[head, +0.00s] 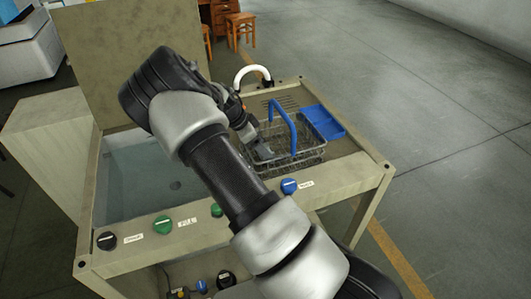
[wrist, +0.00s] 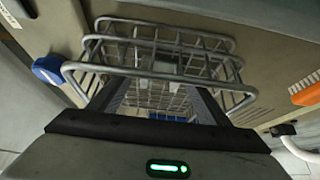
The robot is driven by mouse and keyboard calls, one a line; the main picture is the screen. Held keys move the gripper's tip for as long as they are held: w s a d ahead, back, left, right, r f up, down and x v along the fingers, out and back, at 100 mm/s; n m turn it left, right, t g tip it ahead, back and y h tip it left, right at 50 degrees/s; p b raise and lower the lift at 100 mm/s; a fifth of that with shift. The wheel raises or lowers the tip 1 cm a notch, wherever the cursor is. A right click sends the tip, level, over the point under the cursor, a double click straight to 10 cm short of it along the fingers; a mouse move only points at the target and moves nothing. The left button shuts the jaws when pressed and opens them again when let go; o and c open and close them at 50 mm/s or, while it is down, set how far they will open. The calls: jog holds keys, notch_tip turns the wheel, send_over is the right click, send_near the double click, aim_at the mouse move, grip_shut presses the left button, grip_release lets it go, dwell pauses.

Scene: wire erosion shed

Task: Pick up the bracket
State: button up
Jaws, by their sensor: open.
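A wire basket (head: 297,160) with a raised blue handle stands on the right part of the bench top. My gripper (head: 262,150) reaches down into the basket at its left side, partly hidden by my arm. In the wrist view, my gripper (wrist: 163,92) is open, its two dark fingers apart over the wire mesh of the basket (wrist: 160,73). I cannot make out the bracket for sure. A small pale grey patch shows through the wires near the middle of the basket, but I cannot tell what it is.
A blue tray (head: 323,122) lies behind the basket. A white curved spout (head: 252,72) rises at the back. A water-filled sink (head: 150,180) is on the left. Knobs line the front, including a blue one (head: 289,186). Open floor lies to the right.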

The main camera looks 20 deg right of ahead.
jog(key=c, duration=1.5)
jog(key=shift+r, duration=0.1)
